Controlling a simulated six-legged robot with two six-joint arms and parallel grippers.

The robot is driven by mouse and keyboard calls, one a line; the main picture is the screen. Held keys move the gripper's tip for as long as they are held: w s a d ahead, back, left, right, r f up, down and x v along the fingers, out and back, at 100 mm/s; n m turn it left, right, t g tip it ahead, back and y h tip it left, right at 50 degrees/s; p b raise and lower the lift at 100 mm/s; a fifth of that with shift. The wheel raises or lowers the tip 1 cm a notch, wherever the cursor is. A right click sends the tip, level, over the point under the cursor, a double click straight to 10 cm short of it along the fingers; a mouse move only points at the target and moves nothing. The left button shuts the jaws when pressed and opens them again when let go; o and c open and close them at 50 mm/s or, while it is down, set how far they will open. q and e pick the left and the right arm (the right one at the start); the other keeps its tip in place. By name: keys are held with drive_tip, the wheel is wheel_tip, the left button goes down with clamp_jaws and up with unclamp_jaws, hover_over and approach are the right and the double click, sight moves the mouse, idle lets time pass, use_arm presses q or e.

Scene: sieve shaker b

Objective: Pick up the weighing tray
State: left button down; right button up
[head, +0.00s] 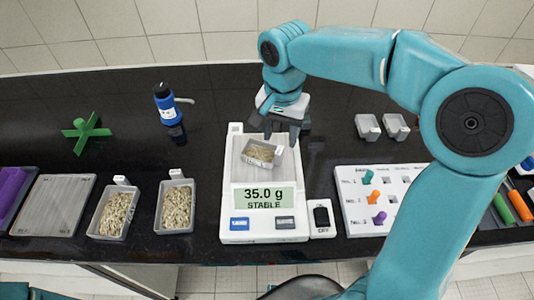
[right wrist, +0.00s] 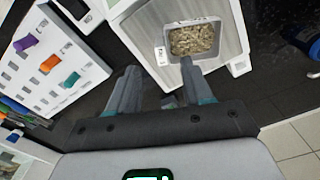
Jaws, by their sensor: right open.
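The weighing tray (head: 261,154) is a small grey tray holding pale grain. It sits on the pan of the white balance (head: 231,180), whose display reads 35.0 g STABLE. The tray also shows in the right wrist view (right wrist: 193,40), with a white tab on one side. My right gripper (head: 283,140) is over the back of the balance, just behind and above the tray. Its two fingers are apart with nothing held between them; in the right wrist view the gripper (right wrist: 158,80) points toward the tray's side. My left gripper is not in view.
Two grain-filled trays (head: 106,229) (head: 164,222) stand left of the balance. A blue bottle (head: 164,104) and a green cross-shaped piece (head: 86,133) are behind them. Two empty trays (head: 368,135) lie back right. A white board (head: 352,212) with coloured pegs stands to the right.

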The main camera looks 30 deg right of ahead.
sight(279, 150)
wheel_tip(279, 150, down, 6)
drive_tip(key=shift+f+p, duration=0.1)
drive_tip(key=shift+p, duration=0.3)
drive_tip(key=shift+w+f, duration=0.3)
drive_tip(key=shift+w, duration=0.05)
drive_tip(key=shift+s+r, duration=0.15)
drive_tip(key=shift+s, duration=0.15)
drive_tip(key=c, duration=0.9)
drive_tip(key=shift+w, duration=0.15)
clamp_jaws()
